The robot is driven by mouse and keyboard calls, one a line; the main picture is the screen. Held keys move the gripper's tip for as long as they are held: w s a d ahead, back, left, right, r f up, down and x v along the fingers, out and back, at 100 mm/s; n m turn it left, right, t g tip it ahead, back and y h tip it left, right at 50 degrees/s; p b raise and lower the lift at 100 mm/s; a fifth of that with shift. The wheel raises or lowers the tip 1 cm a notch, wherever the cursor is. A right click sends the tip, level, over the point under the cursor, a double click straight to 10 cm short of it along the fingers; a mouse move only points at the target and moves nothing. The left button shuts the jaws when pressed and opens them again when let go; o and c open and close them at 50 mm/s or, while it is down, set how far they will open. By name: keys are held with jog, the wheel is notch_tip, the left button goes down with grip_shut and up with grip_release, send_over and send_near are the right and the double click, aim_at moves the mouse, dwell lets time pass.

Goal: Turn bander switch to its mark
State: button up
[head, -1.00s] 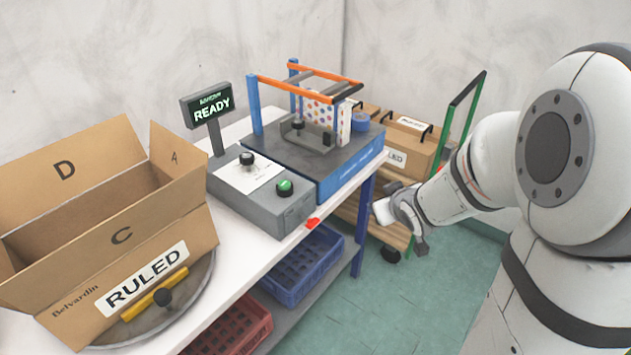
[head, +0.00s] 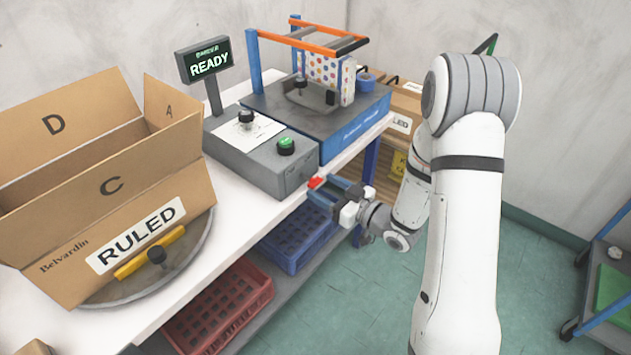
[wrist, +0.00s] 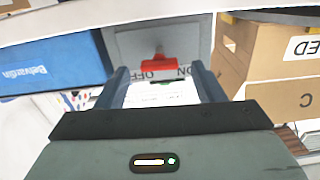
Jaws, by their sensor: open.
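The bander switch is a red handle (head: 316,183) at the table's front edge, below the corner of the grey control box. In the wrist view the red handle (wrist: 157,67) lies crosswise on a grey panel (wrist: 158,42), with ON and OFF lettering partly hidden beside it. My gripper (head: 326,188) is open at the table edge, its fingers pointing at the switch. In the wrist view the red handle shows between the two fingers of my gripper (wrist: 160,74); I cannot tell whether they touch it.
The control box (head: 262,165) carries a black knob and a green-topped knob. A READY display (head: 208,62) stands behind it. The blue-sided bander (head: 352,130) is beside it. A blue crate (head: 298,240) and a red crate (head: 215,305) sit below. A RULED carton (head: 110,190) stands left.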

aim_at(318, 184)
jog(key=x, duration=0.4)
jog(key=shift+c, duration=0.4)
jog(key=c, duration=0.9)
